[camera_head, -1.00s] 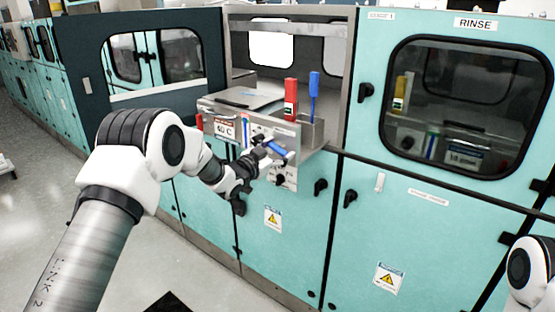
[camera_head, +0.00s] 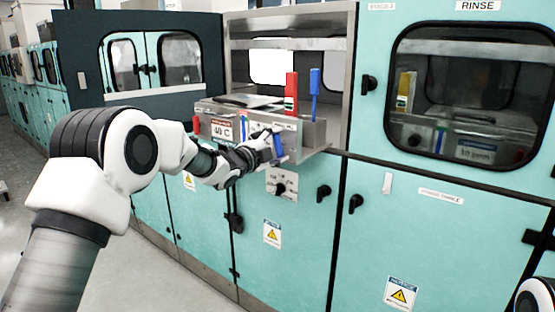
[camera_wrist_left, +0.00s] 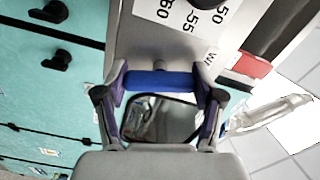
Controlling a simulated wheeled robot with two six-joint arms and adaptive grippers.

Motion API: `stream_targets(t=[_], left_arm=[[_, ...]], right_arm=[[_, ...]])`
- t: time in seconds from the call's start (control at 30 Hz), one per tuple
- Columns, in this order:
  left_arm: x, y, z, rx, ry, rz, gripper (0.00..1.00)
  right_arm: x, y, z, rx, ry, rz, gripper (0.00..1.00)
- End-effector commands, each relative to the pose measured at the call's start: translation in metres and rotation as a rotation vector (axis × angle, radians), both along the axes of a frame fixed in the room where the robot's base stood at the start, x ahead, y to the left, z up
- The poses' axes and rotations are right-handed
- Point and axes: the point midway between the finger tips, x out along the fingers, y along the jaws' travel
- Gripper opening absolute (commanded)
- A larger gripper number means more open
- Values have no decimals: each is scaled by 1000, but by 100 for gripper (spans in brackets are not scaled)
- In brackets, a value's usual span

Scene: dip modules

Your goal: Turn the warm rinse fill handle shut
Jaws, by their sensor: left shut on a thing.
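The blue handle (camera_head: 279,148) sits on the front of the steel control box, right of a temperature label, and stands steeply tilted in the head view. My left gripper (camera_head: 272,137) is shut on it. In the left wrist view the blue bar (camera_wrist_left: 158,81) spans between the two fingertips (camera_wrist_left: 160,78) of my left gripper, with a finger at each end. My right gripper is out of view; only a white part of my right arm shows at the lower right.
The steel box (camera_head: 312,135) carries a red handle (camera_head: 291,92) and a blue one (camera_head: 315,82) standing on top. A black knob (camera_head: 280,188) on a plate is below. Teal cabinet doors with black latches (camera_head: 323,191) surround it.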

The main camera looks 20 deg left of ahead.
Motion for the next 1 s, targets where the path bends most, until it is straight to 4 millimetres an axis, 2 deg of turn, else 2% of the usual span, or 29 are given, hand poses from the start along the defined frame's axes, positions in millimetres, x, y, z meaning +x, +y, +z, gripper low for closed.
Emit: stream_targets(t=[0.03,0.1,0.4,1.0], left_arm=[[0,0,-4,33,-16,0,33],[0,0,-4,85,-35,0,33],[0,0,-1,239,-90,1,33],[0,0,2,292,-108,0,33]], right_arm=[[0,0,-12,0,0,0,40],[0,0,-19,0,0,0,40],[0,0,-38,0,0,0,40],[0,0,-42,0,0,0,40]])
